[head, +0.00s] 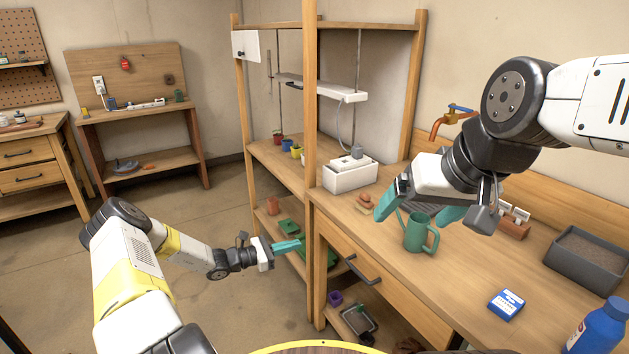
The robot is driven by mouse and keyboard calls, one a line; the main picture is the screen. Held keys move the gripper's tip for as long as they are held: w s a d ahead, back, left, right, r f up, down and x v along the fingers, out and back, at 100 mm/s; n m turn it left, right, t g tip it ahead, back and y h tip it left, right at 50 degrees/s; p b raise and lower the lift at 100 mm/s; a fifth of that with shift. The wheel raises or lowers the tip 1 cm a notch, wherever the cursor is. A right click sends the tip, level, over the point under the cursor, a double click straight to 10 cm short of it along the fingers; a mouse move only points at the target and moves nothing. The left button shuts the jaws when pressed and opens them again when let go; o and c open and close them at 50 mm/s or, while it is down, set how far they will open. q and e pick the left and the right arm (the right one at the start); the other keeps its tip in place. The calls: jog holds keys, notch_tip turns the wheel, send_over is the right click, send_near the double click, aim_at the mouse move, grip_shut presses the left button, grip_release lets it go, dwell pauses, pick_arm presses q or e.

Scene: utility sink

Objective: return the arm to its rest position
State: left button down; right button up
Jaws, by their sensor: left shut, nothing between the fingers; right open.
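My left gripper (297,243) has teal fingers that are shut and empty. It points right, in front of the wooden shelf unit's lower shelves; its arm reaches in from the lower left. My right gripper (418,212) is open over the wooden counter (455,275), its teal fingers apart and pointing down. The gripper partly hides the mug's upper part.
A drawer (365,270) with a dark handle lies below the counter's front. A white box (350,176), a blue packet (506,304), a grey tray (590,262) and a blue bottle (598,328) stand on the counter. The floor (235,300) beside my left arm is clear.

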pick_arm(q)
jog(key=s+d+r+m+g+y, duration=0.1)
jog(key=s+r+m+g+y, duration=0.2)
jog(key=s+r+m, duration=0.35)
jog(key=s+d+r+m+g+y, duration=0.15)
jog(key=s+r+m, duration=0.25)
jog(key=r, duration=0.6)
jog(key=s+d+r+m+g+y, duration=0.1)
jog(key=s+r+m+g+y, duration=0.2)
jog(key=s+r+m, duration=0.35)
jog(key=s+a+r+m+t+y, duration=0.2)
jog(key=s+a+r+m, duration=0.1)
jog(key=s+r, duration=0.4)
jog(key=s+a+r+m+t+y, duration=0.3)
jog(key=s+r, duration=0.5)
jog(key=s, duration=0.3)
jog(key=shift+s+a+y, duration=0.15)
jog(key=shift+a+y, duration=0.2)
jog(key=shift+a, duration=0.15)
jog(key=shift+t, duration=0.25)
